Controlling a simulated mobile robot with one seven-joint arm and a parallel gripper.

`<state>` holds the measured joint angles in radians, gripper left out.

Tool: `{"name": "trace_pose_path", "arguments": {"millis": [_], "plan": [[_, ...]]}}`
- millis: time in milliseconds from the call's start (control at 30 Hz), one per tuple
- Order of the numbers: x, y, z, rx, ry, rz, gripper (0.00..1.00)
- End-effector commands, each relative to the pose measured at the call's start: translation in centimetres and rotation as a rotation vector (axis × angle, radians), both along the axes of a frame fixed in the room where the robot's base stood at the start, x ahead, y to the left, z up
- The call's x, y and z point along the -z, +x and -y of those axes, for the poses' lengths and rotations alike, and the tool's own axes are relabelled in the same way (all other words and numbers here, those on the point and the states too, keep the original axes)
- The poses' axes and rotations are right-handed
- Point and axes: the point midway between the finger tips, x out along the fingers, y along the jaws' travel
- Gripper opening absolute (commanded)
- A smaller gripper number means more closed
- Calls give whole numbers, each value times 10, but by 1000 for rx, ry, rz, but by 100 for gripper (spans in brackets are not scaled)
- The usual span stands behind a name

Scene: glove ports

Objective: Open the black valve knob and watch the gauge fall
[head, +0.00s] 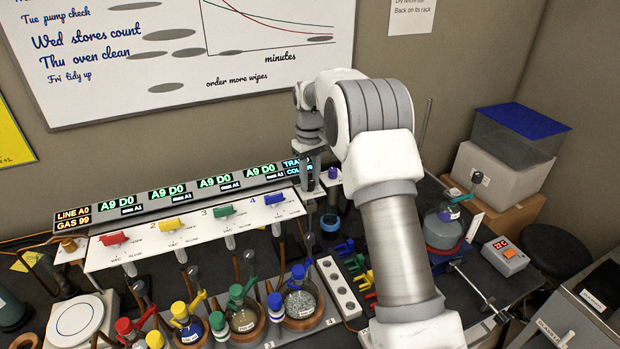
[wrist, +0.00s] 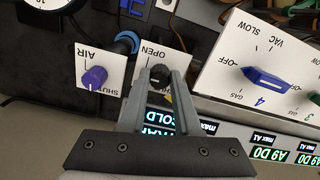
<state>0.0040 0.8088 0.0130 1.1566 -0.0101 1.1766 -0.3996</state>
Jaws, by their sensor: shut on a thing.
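The black valve knob (wrist: 158,74) sits on a white plate (wrist: 150,55) marked OPEN in the wrist view. My gripper (wrist: 159,80) is shut on the knob, with a finger on either side of it. The lower part of the plate is hidden by the fingers. A round white dial (wrist: 42,4), perhaps the gauge, is cut off at the top left of the wrist view and its needle cannot be read. In the head view my gripper (head: 309,195) is low at the right end of the panel, and the black knob cannot be made out there.
A purple knob (wrist: 95,77) on a plate marked AIR and SHUT stands close beside. A blue switch (wrist: 264,78) on the white panel (head: 190,232) is on the other side. A lit display strip (head: 200,185) runs behind the panel. Several flasks (head: 300,300) stand in front.

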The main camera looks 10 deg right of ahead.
Motion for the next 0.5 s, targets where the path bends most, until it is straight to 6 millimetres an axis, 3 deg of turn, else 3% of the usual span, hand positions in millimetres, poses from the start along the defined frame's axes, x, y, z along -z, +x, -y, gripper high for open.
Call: {"name": "trace_pose_path", "arguments": {"millis": [500], "plan": [[-1,0,0,33,-1,1,0]]}}
